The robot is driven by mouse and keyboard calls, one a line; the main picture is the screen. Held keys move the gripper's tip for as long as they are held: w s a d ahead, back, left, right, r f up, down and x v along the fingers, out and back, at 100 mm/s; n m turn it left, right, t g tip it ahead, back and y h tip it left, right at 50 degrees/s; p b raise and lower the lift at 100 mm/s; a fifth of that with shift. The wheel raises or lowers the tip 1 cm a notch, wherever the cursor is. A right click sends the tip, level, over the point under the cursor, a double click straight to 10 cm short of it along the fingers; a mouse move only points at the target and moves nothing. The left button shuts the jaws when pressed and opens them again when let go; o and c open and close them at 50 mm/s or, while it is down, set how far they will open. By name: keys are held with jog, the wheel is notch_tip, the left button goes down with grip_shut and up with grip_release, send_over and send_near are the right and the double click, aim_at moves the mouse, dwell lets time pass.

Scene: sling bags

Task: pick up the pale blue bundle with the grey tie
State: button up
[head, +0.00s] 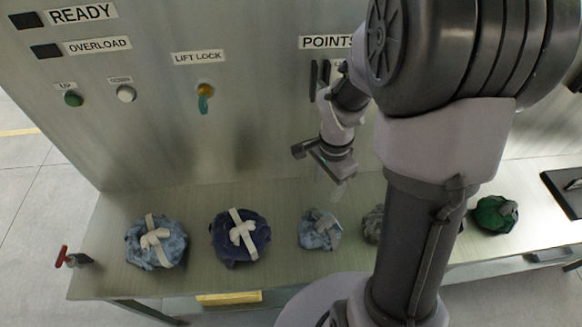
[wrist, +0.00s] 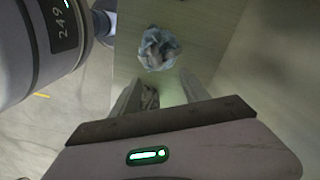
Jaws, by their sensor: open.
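The pale blue bundle with the grey tie (head: 320,230) sits on the metal bench, in the middle of the row in the head view. It also shows near the top of the wrist view (wrist: 158,48), beyond the fingertips. My gripper (head: 338,184) is above and behind this bundle in the head view, apart from it. In the wrist view my gripper (wrist: 160,88) is open, with a finger at each side and nothing held. A greyish bundle (wrist: 150,97) shows between the fingers, lower down on the bench.
To the left lie a pale blue bundle with a cream tie (head: 143,252) and a dark blue bundle (head: 228,247). The greyish bundle (head: 371,224) is partly hidden by my arm. A green bundle (head: 487,218) lies right. An upright panel (head: 255,130) stands behind the bench (head: 110,268).

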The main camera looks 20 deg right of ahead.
jog(key=b, duration=0.1)
send_over(323, 222)
notch_tip(323, 222, down, 7)
notch_tip(323, 222, down, 9)
jog(key=shift+s+f+b, duration=0.1)
jog(key=shift+f+b, duration=0.05)
jog(key=shift+b, duration=0.55)
jog(key=shift+f, duration=0.35)
jog(key=shift+c, duration=1.1)
grip_shut()
